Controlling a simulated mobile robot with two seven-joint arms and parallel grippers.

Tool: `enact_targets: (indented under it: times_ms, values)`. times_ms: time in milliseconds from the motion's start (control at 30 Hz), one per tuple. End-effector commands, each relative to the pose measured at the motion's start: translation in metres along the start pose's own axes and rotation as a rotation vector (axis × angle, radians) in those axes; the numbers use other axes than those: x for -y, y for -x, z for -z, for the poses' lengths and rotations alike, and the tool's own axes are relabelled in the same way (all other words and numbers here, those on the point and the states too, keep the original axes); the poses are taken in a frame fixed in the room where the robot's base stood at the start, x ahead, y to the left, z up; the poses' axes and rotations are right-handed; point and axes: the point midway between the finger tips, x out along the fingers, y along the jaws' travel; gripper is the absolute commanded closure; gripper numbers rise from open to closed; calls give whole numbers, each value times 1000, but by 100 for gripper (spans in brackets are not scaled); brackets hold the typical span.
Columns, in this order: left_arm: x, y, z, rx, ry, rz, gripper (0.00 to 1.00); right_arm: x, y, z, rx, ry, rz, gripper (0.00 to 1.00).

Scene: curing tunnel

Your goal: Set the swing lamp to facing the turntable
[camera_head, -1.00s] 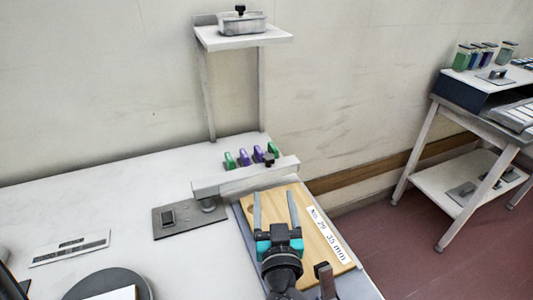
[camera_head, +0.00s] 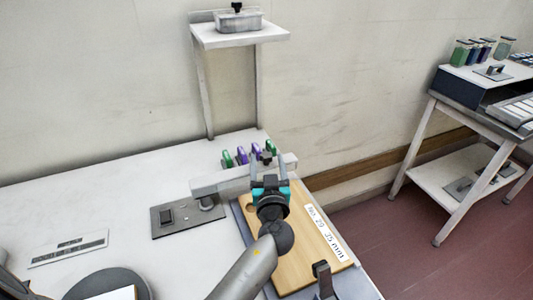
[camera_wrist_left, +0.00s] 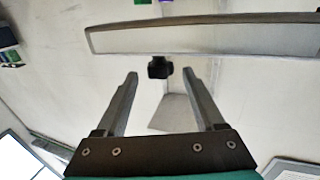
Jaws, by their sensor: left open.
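The swing lamp (camera_head: 218,184) is a long pale bar on a round pivot above a grey plate. It reaches right from the pivot, over the far end of a wooden board, away from the turntable. A black knob (camera_head: 267,156) stands on the bar; it also shows in the left wrist view (camera_wrist_left: 160,67). My left gripper (camera_head: 269,166) is open, with its fingers on either side of the knob's line. In the left wrist view the knob is just beyond the fingertips, not gripped. The dark round turntable (camera_head: 82,291) is at the lower left, partly cut off.
The wooden board (camera_head: 300,240) with a printed label lies under my left arm; a dark clamp (camera_head: 322,275) stands at its near edge. Green and purple clips (camera_head: 241,156) stand behind the lamp bar. A raised shelf (camera_head: 240,38) is behind. The left tabletop is mostly clear.

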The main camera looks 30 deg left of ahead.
Motion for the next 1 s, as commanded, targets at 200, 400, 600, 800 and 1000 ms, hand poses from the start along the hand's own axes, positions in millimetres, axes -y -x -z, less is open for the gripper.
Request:
enact_targets:
  times_ms: [200, 400, 600, 800, 1000]
  values:
    - [0, -22, 0, 0, 0, 1, 29, 1, 2, 3, -5, 0, 1, 0]
    - [0, -28, 0, 0, 1, 1, 29, 3, 2, 4, -6, -2, 4, 0]
    - [0, -28, 0, 0, 1, 1, 29, 4, 2, 4, -7, -3, 6, 0]
    - [0, -27, 0, 0, 1, 0, 51, 4, 2, 4, -7, -3, 5, 0]
    - [0, -27, 0, 0, 1, 0, 73, 4, 2, 4, -7, -3, 5, 0]
